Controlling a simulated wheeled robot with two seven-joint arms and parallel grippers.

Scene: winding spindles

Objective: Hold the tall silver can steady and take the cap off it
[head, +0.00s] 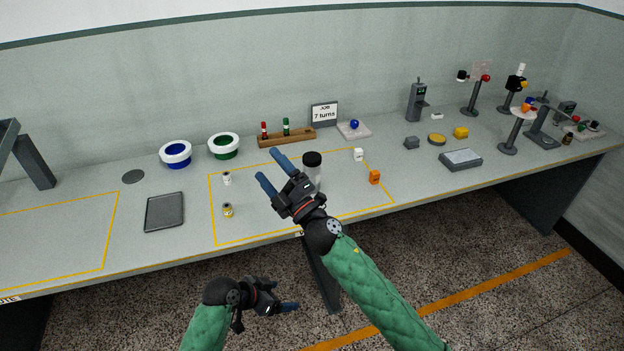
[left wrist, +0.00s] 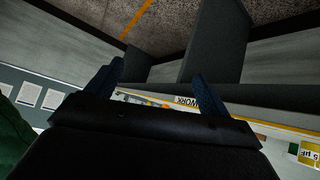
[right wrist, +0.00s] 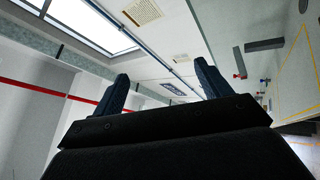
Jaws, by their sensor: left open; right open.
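The tall silver can (head: 313,175) stands upright on the bench inside the middle yellow outline, with a black cap (head: 312,158) on top. My right gripper (head: 270,172) is open and empty, above the bench just left of the can in the head view; its hand hides the can's lower part. I cannot tell whether it touches the can. My left gripper (head: 282,295) is open and empty, low in front of the bench edge and well away from the can. Neither wrist view clearly shows the can.
Two small bottles (head: 228,210) stand left of the can, and a white piece (head: 358,154) and an orange block (head: 375,177) stand right. A grey tray (head: 164,212) lies further left. A wooden rack (head: 287,137) and a "7 turns" sign (head: 324,114) stand behind.

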